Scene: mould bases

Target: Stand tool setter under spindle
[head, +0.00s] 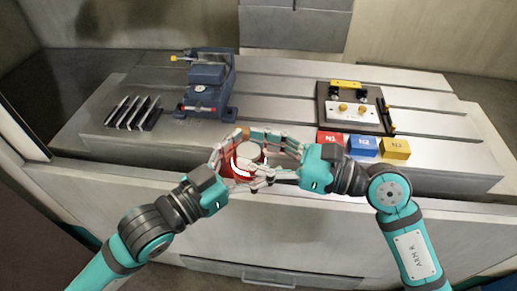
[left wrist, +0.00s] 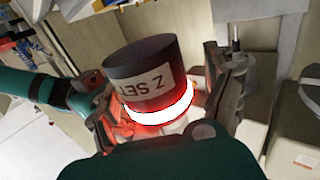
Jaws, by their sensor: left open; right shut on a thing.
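The tool setter is a short cylinder with a grey top (head: 249,151) and red glow, held in front of the machine table's front edge. In the left wrist view it (left wrist: 142,68) is dark, with a "Z SET" label upside down and a bright white ring. My right gripper (head: 268,160) is shut on it. My left gripper (head: 234,163) is open, with its fingers around or beside the setter; contact cannot be told. The fingers partly hide the setter. The grey spindle housing (head: 296,22) hangs at the top of the head view; its lower tip is not clear.
The slotted table (head: 290,88) carries a blue vise (head: 207,85), a rack of dark plates (head: 132,112) and a mould base (head: 352,105). Red (head: 330,139), blue (head: 363,146) and yellow (head: 395,148) blocks stand near the front edge. The table's middle is clear.

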